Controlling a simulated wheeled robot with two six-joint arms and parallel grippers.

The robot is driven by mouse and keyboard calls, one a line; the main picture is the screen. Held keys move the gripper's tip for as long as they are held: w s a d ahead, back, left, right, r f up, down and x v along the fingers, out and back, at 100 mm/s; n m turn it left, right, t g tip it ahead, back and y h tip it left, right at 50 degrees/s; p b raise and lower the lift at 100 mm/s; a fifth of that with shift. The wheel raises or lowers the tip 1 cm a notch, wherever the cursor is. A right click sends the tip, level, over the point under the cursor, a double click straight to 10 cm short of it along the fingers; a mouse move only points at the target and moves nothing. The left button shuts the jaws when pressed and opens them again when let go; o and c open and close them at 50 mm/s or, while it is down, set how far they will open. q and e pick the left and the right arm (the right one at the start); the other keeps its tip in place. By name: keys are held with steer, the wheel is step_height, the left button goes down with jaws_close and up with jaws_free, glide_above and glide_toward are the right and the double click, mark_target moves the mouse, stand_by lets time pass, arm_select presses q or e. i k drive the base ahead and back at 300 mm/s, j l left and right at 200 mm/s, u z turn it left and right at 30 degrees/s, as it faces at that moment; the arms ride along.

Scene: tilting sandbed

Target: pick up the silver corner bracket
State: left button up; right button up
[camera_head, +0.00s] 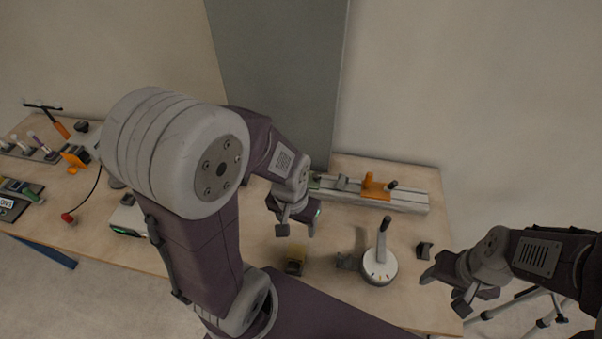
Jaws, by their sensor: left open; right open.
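A small grey bracket-like piece (347,261), which looks like the silver corner bracket, lies on the wooden table just left of a white round base. A darker angled piece (424,250) lies right of that base; at this size I cannot be sure which is silver. My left gripper (297,228) is open and empty above the table, up and left of the grey piece. My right gripper (446,288) is open and empty by the table's right edge, below the darker piece.
The white round base (379,267) carries an upright dark-tipped lever. A grey rail (410,199) with an orange block (375,186) runs along the back. A red-ended cable (68,217) and tools are at far left.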

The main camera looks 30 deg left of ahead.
mark_target(344, 179)
steer(key=u, duration=0.5)
steer(key=l+u, duration=0.25)
steer(key=u, duration=0.15)
steer(key=k+l+u, duration=0.15)
steer(key=u, duration=0.3)
steer(key=k+l+u, duration=0.15)
steer(key=l+u, duration=0.25)
steer(key=k+l+u, duration=0.1)
steer(key=u, duration=0.3)
steer(key=k+l+u, duration=0.1)
steer(key=u, duration=0.35)
steer(key=k, duration=0.1)
